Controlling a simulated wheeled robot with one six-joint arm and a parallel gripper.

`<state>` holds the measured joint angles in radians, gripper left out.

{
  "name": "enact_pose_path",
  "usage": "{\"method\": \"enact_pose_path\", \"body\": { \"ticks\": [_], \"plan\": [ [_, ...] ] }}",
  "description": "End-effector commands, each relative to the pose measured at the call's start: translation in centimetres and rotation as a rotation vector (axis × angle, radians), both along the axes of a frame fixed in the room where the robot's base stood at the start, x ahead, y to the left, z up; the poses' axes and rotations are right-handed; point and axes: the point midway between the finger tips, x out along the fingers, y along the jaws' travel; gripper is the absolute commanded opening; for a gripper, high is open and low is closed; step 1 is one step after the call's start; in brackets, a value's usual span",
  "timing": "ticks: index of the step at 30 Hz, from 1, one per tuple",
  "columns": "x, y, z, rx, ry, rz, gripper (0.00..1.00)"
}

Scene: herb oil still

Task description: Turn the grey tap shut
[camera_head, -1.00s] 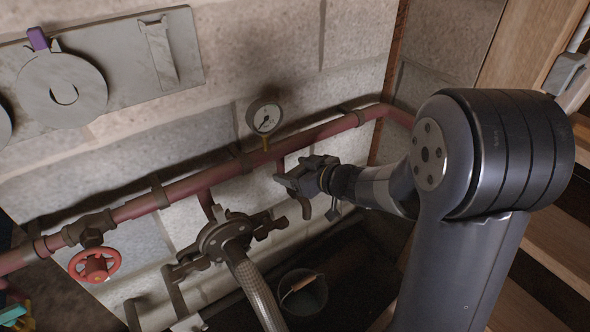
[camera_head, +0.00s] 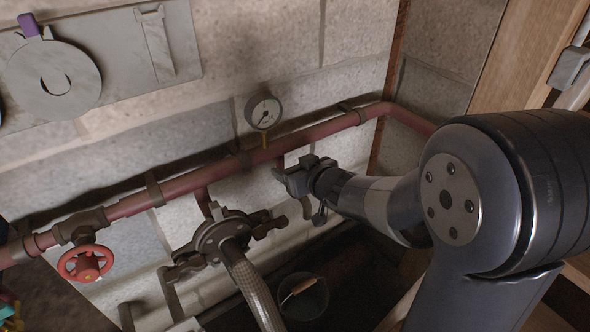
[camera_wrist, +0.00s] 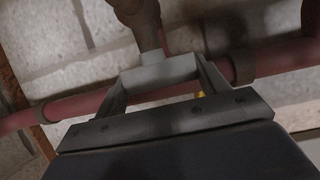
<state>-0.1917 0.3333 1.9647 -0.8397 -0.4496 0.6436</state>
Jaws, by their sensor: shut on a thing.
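The grey tap is at the pipe stub below the red pipe; its curved brown spout (camera_head: 307,208) hangs beside my gripper (camera_head: 284,178) in the head view. My gripper is closed on the tap's pale grey handle. In the wrist view the handle (camera_wrist: 158,73) sits between the two fingers of my gripper (camera_wrist: 162,78), with the brownish tap body (camera_wrist: 140,20) beyond it. In the head view my gripper and forearm hide most of the tap.
A red pipe (camera_head: 185,185) runs along the block wall, with a round gauge (camera_head: 263,112) above it. A red handwheel (camera_head: 85,263) is at the left. A flanged fitting with a braided hose (camera_head: 250,287) stands left of my gripper. A bucket (camera_head: 304,297) is below.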

Motion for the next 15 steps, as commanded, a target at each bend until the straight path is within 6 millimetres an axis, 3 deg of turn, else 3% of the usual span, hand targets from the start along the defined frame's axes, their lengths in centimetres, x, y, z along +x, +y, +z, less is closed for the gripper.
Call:
{"method": "enact_pose_path", "body": {
  "ticks": [4, 5, 12, 15],
  "plan": [
    [-0.03, 0.00, 0.02, 0.003, 0.002, 0.000, 0.46],
    [-0.03, 0.00, 0.02, 0.003, 0.002, 0.000, 0.71],
    [-0.03, -0.01, -0.01, 0.001, 0.002, 0.000, 0.90],
    [-0.03, -0.02, -0.02, 0.001, 0.002, 0.000, 0.90]
  ]
}}
